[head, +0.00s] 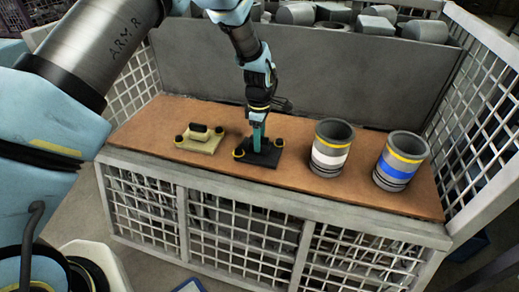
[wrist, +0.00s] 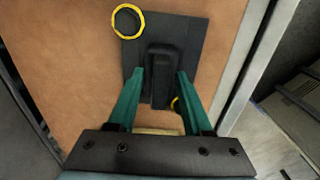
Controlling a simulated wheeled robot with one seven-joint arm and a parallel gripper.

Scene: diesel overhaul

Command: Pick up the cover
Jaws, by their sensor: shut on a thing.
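A dark, flat, square cover (head: 272,157) with yellow-ringed knobs at its corners is near the middle of the brown work surface (head: 290,178). My gripper (head: 257,147) points down onto it from above. In the wrist view the teal fingers of my gripper (wrist: 161,76) are shut on the raised black handle of the dark cover (wrist: 186,40), one finger on each side. The cover appears to lie flat; I cannot tell whether it is clear of the surface. A similar beige cover (head: 202,145) with a dark handle sits to its left.
Two cylinders stand to the right, one with a white band (head: 329,157) and one with a blue band (head: 394,172). A grey panel (head: 310,85) rises behind the surface. A white mesh side (head: 474,105) closes the right end. Grey metal parts (head: 377,24) are piled behind the panel.

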